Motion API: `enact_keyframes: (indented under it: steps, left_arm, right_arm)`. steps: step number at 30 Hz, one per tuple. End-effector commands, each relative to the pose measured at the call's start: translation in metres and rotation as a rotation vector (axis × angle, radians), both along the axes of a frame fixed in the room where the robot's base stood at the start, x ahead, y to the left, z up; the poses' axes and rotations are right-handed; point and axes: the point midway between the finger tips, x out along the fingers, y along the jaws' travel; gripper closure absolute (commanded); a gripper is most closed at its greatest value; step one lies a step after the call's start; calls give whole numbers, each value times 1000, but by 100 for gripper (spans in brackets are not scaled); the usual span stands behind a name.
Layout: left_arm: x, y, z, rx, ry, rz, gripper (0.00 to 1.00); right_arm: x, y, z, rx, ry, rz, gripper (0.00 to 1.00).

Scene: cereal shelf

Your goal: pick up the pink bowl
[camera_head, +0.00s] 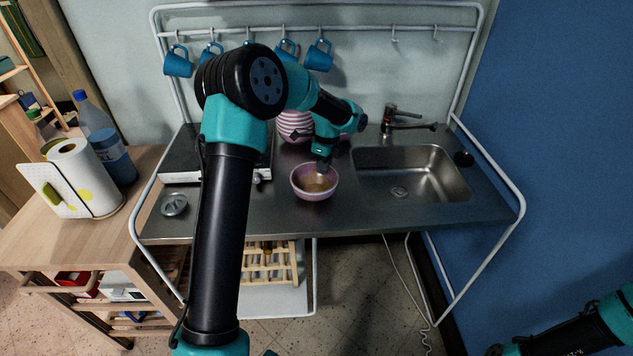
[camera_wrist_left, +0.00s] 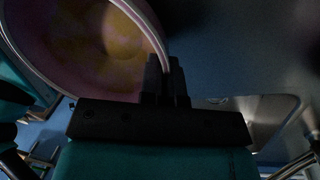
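The pink bowl (camera_head: 303,193) is at the front middle of the steel counter, left of the sink, with something yellowish-brown inside. It fills the upper left of the left wrist view (camera_wrist_left: 62,88). My left gripper (camera_head: 321,170) reaches down to the bowl's back rim. In the left wrist view its two dark fingers (camera_wrist_left: 167,75) are close together, with the bowl's rim running in between them. The head view does not clearly show whether the bowl touches the counter. My right gripper is not in view; only part of my right arm shows at lower right.
The sink (camera_head: 425,180) and tap (camera_head: 400,122) lie right of the bowl. A striped pink pot (camera_head: 294,126) stands behind it. Blue mugs (camera_head: 178,63) hang from the rail. A round metal lid (camera_head: 174,204) lies at left. A wooden cart (camera_head: 95,240) holds bottles and a paper roll.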

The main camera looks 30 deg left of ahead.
Motion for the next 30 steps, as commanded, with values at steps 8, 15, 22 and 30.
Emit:
enact_keyframes:
  steps: [8, 15, 22, 30]
  left_arm:
    - [0, 0, 7, 0, -2, 0, 100]
    - [1, 0, 30, 0, -3, 0, 100]
    - [-18, -11, 38, 0, 0, -2, 100]
    - [-63, -38, 43, 0, -1, -3, 100]
  right_arm:
    - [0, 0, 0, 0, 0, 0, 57]
    - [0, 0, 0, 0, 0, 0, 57]
    - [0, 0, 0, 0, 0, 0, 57]
    - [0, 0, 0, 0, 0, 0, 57]
